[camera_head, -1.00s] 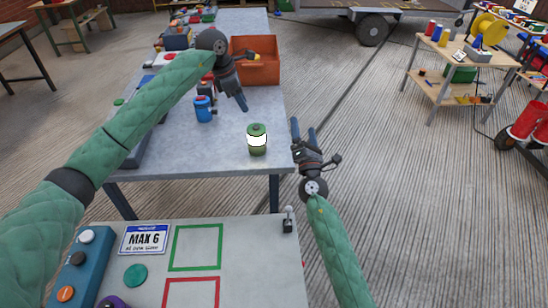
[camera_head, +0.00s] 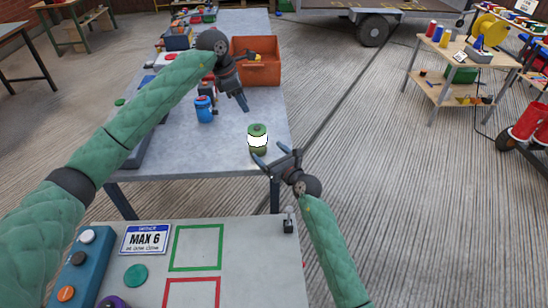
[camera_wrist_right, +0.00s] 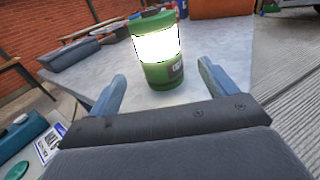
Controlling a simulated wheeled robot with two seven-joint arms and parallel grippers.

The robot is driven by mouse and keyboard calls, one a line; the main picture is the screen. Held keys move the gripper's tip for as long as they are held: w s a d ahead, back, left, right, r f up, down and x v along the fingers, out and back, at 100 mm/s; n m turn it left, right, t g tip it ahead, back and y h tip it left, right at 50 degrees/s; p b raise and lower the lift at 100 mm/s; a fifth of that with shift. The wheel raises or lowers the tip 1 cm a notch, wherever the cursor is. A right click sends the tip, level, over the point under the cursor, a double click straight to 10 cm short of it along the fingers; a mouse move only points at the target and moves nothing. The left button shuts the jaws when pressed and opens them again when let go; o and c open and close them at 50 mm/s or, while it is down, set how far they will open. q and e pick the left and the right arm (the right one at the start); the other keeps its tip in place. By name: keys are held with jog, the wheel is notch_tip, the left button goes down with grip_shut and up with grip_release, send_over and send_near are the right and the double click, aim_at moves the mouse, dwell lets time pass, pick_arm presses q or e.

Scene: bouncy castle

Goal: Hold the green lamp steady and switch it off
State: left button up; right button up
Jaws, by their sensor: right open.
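The green lamp (camera_head: 257,131) stands upright near the front right corner of the grey table (camera_head: 180,160), its white band glowing brightly. In the right wrist view the lamp (camera_wrist_right: 162,74) stands ahead of and between the spread fingers. My right gripper (camera_head: 276,158) is open and empty at the table's front right edge, just short of the lamp. It also shows in the right wrist view (camera_wrist_right: 160,92). My left gripper (camera_head: 242,101) hangs above the table, behind and left of the lamp, apart from it. Its fingers look close together, and I cannot tell whether they are shut.
A blue lamp-like container (camera_head: 204,109) stands on the table left of the green lamp. An orange bin (camera_head: 258,62) sits behind my left gripper. A nearer panel (camera_head: 250,260) has green and red outlined squares. The table around the green lamp is clear.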

aim_at(255, 139)
jog(key=x, duration=0.9)
jog(key=shift+w+a, duration=0.1)
jog(key=shift+w, duration=0.1)
jog(key=c, duration=1.2)
pick_arm(q)
grip_shut()
pick_arm(e)
jog(key=shift+c, duration=0.4)
